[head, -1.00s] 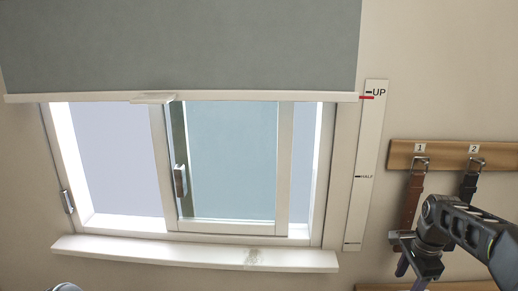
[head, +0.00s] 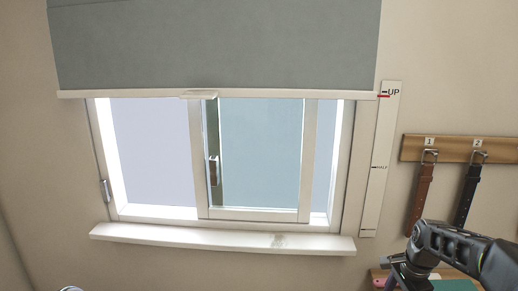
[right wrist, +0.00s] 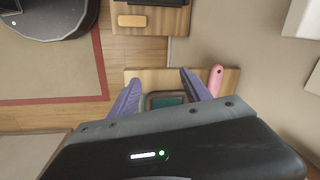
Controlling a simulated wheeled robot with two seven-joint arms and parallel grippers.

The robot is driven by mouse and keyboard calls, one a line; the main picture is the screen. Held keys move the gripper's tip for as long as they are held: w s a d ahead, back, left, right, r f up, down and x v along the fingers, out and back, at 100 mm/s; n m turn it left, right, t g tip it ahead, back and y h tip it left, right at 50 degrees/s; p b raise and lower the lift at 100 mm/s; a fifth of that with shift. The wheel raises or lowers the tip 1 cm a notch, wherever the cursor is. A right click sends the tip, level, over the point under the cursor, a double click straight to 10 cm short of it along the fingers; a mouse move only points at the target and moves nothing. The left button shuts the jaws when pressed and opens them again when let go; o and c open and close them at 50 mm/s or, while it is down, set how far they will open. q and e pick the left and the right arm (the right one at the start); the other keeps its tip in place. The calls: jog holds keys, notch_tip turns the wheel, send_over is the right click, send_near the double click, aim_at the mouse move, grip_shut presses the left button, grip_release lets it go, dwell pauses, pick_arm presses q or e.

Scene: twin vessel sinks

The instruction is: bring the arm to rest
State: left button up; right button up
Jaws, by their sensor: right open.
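My right gripper (right wrist: 163,88) is open, with two purple fingers apart and nothing held between them in the right wrist view. In the head view my right arm (head: 450,250) comes in from the right edge, below the hanging belts. Its gripper end is low in the picture, partly cut off by the bottom edge. A wooden board (right wrist: 140,74) lies beyond the fingertips in the wrist view, with a pink-handled thing (right wrist: 216,78) by the right finger. My left gripper is not in view.
A brown belt (head: 424,195) and a black belt (head: 468,192) hang from a wooden rail (head: 408,148). The grey blind (head: 215,45) ends near the red UP mark of the scale strip (head: 379,160). A white sill (head: 200,235) juts out below the window. A dark round object (right wrist: 45,15) is on the floor.

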jog(key=s+a+f+n+y, duration=0.1)
jog(key=s+a+f+n, duration=0.35)
jog(key=a+f, duration=0.6)
jog(key=s+a+f+n+y, duration=0.2)
jog(key=s+a+f+n, duration=0.25)
jog(key=a+f, duration=0.6)
jog(key=s+a+f+n, duration=0.2)
jog(key=s+a+f, duration=0.2)
jog(key=s, duration=0.5)
jog(key=s+a+f+n+g, duration=0.1)
jog(key=s+a+f+n, duration=0.2)
jog(key=s, duration=0.7)
jog(key=shift+a+f+y, duration=0.4)
jog(key=shift+a+f, duration=0.25)
jog(key=shift+a, duration=0.6)
jog(key=shift+s, duration=0.1)
